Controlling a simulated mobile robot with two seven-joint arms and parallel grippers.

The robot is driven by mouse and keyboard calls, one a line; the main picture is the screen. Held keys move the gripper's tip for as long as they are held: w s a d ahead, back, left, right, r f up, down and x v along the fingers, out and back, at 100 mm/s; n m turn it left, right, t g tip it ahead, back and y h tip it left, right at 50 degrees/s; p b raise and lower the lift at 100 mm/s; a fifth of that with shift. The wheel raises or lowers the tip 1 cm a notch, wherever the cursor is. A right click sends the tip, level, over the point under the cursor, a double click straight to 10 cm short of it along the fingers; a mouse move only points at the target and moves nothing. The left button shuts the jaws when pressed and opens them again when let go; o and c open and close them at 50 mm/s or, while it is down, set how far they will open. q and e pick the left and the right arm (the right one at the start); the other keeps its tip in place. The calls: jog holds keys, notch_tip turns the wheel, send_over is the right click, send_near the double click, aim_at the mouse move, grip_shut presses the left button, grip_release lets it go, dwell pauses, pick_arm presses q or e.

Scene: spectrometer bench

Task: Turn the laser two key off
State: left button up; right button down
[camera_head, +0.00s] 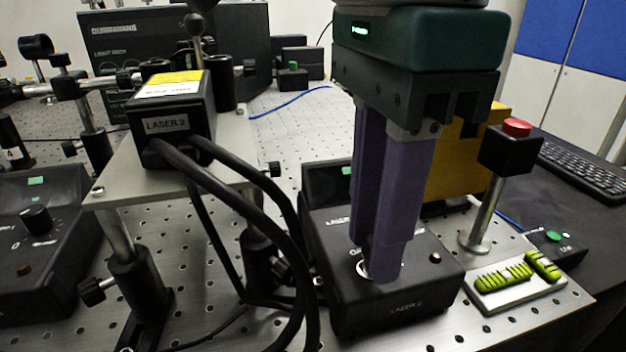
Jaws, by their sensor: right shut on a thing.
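The laser two controller (408,307) is a black box labelled LASER 2 on the perforated bench. My right gripper (379,272) comes down from above with purple fingers. Its fingertips are shut on the laser two key at the box's sloped top, and they hide most of the key. A pale ring shows around the fingertips. The key's angle cannot be seen. The laser head (172,112), also labelled LASER 2, stands on a raised plate at left. My left gripper is not in view.
Thick black cables hang from the laser head left of the controller. A red-topped button post (510,147) and a tray with green pieces (515,285) stand at right. Another black control box (40,250) with a knob is at far left.

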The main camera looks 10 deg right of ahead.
jog(key=shift+r, duration=0.1)
jog(key=c, duration=0.7)
grip_release()
notch_tip(320, 180, up, 10)
jog(key=shift+f, duration=0.1)
jog(key=shift+s, duration=0.1)
